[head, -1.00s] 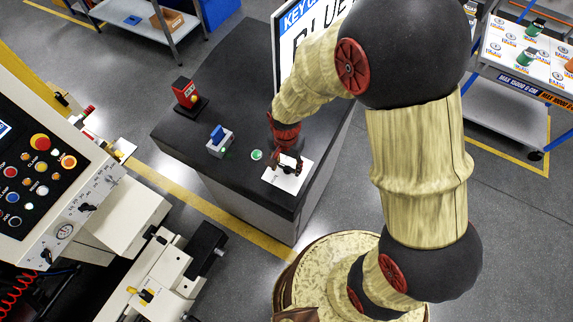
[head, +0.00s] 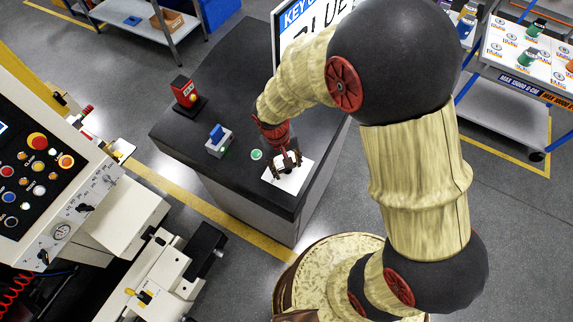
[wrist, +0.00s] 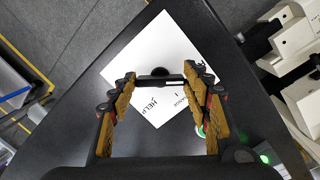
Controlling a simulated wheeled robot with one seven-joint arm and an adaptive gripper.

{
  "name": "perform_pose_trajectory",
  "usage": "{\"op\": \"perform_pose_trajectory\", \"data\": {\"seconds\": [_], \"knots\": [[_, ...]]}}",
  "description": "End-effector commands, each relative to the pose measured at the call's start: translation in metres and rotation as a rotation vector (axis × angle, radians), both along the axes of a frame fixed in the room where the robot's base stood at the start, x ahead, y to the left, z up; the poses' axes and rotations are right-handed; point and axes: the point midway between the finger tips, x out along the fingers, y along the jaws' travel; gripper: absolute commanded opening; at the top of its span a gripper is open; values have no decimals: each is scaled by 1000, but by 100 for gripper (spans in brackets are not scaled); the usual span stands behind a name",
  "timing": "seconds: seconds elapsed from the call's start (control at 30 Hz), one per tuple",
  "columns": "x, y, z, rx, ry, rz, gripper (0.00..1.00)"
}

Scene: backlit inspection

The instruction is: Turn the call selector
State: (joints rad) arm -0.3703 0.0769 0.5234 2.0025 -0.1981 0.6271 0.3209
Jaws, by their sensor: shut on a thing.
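The call selector is a white plate (wrist: 180,48) with printed labels, one reading HELP, on a dark desk top (wrist: 85,122). Its dark bar-shaped knob (wrist: 160,81) has a pale line on it. In the wrist view, my gripper (wrist: 160,88) has its fingers on either side of the knob, shut on it. In the head view the plate (head: 281,183) lies near the desk's front right edge. My gripper (head: 287,163) is over it and hides the knob there.
A green round button (head: 256,155) sits just left of the plate. A blue switch on a grey box (head: 219,141) and a red device (head: 186,95) stand further left. A sign (head: 307,38) rises behind my arm. A machine control panel (head: 40,170) is at far left.

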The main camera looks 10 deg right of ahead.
Motion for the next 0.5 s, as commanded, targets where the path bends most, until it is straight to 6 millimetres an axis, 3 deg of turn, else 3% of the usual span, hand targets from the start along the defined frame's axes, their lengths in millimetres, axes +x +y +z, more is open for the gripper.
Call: {"op": "perform_pose_trajectory", "data": {"seconds": [0.5], "knots": [[1,1,0,-21,15,169,23]]}}
